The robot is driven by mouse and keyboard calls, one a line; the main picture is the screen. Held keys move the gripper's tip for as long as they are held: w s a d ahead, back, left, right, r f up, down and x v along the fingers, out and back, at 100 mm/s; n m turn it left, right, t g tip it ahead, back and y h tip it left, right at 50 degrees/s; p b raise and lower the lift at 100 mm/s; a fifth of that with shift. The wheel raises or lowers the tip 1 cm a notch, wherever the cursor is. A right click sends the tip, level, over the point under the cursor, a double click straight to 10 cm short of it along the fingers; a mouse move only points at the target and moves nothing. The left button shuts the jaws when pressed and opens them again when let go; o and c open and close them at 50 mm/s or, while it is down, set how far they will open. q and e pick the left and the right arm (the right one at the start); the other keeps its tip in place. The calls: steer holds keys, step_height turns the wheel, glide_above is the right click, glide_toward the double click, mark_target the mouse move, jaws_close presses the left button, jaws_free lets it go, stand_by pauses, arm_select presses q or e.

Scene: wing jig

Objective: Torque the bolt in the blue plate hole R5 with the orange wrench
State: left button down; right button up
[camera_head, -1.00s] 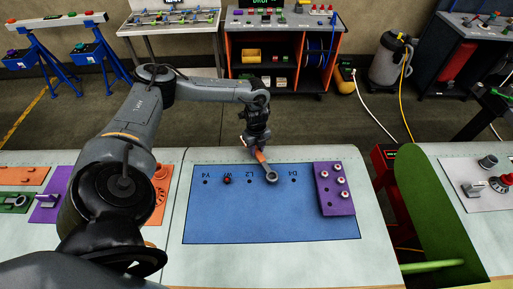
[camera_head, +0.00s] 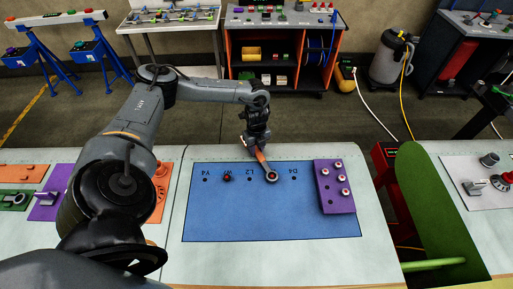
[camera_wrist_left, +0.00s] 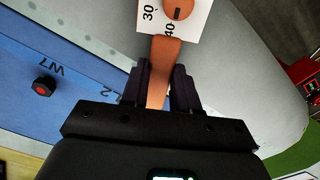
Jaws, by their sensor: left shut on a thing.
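The blue plate (camera_head: 225,218) lies on the pale panel, with a row of labelled holes along its far side. The labels Y4, W7, L2 and D4 can be made out; no R5 label is visible. My left gripper (camera_head: 258,146) is shut on the orange wrench (camera_head: 262,161), also seen between the fingers in the left wrist view (camera_wrist_left: 158,75). The wrench's ring end is over the row between L2 and D4, with a reddish spot inside the ring. The hole there is hidden. A red-topped bolt (camera_head: 228,178) sits at W7, also in the left wrist view (camera_wrist_left: 43,88). My right gripper is out of view.
A purple block (camera_head: 334,198) holding several bolts stands at the plate's right end. A green curved rib (camera_head: 432,200) rises farther right. The near part of the plate is clear. A white scale card (camera_wrist_left: 190,15) marked 30 and 40 shows in the left wrist view.

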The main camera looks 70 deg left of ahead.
arm_select(q)
steer(key=shift+w, duration=0.1)
steer(key=shift+w+f+m+b, duration=0.1)
steer(key=shift+w+m+b, duration=0.55)
steer(key=shift+w, duration=0.25)
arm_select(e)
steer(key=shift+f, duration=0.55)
arm_select(q)
steer(key=shift+w+m, duration=0.45)
steer(key=shift+m, duration=0.1)
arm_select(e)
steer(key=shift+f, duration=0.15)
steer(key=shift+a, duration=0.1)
arm_select(q)
steer(key=shift+w+d+f+m+b, duration=0.1)
steer(key=shift+w+m+b, duration=0.2)
steer(key=shift+w+b, duration=0.05)
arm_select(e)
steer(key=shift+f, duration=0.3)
arm_select(q)
steer(key=shift+w+d+m+b, duration=0.15)
steer(key=shift+w+m+b, duration=0.15)
steer(key=shift+w+m, duration=0.25)
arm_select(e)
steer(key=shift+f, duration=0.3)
arm_select(q)
steer(key=shift+w+d+m, duration=0.1)
steer(key=shift+w+m, duration=0.2)
steer(key=shift+m, duration=0.05)
steer(key=shift+w, duration=0.1)
